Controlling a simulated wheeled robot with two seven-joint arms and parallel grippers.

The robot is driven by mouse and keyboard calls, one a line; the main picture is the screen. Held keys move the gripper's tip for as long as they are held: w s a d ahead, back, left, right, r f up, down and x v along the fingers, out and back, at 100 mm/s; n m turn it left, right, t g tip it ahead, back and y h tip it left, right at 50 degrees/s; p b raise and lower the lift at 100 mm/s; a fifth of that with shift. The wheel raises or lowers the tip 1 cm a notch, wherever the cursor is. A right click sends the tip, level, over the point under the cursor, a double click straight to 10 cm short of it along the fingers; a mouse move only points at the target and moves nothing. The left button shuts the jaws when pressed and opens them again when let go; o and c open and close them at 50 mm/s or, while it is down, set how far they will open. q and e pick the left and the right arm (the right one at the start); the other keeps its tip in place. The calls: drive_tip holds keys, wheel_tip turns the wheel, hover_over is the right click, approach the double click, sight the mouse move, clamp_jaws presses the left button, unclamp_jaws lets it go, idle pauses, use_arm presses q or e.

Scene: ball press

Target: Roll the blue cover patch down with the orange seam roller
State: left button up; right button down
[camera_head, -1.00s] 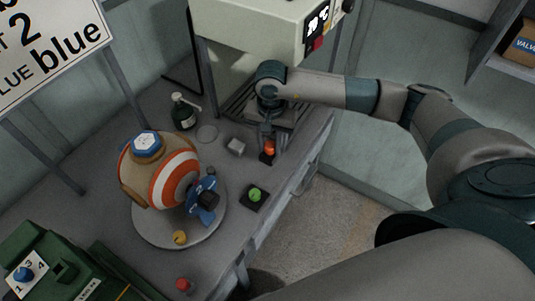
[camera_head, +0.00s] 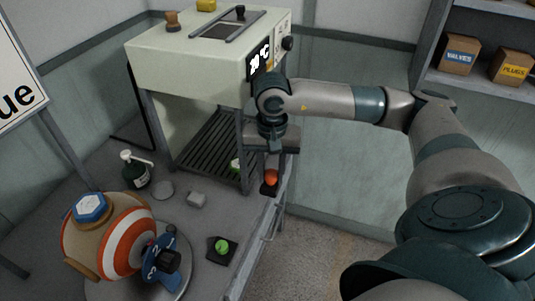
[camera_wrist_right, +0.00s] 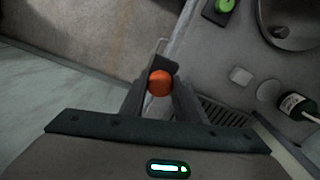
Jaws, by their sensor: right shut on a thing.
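A striped orange, white and tan ball (camera_head: 118,238) sits on a round grey stand (camera_head: 105,290) at the lower left of the head view. The orange seam roller (camera_head: 271,176) shows as an orange round knob with a dark part below, by the table's right edge. My right gripper (camera_head: 274,163) points down over it and is shut on it. In the right wrist view the orange knob (camera_wrist_right: 160,81) lies between my fingertips. My left gripper is out of view.
A blue numbered piece (camera_head: 162,252) stands against the ball's right side. A green knob (camera_head: 222,245) on a dark pad, a grey block (camera_head: 196,200) and a dark green bottle (camera_head: 134,171) stand nearby. The pale press (camera_head: 190,60) rises close behind my right gripper.

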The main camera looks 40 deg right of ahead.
drive_tip(key=c, duration=2.2)
unclamp_jaws()
drive_tip(key=shift+c, duration=0.4)
drive_tip(key=shift+a, duration=0.35)
drive_tip(key=a+r+n, duration=0.3)
drive_tip(key=a+n, duration=0.6)
drive_tip(key=a, duration=0.5)
drive_tip(key=shift+s+a+r, duration=0.15)
drive_tip(key=shift+s+r, duration=0.2)
drive_tip(key=shift+s, duration=0.1)
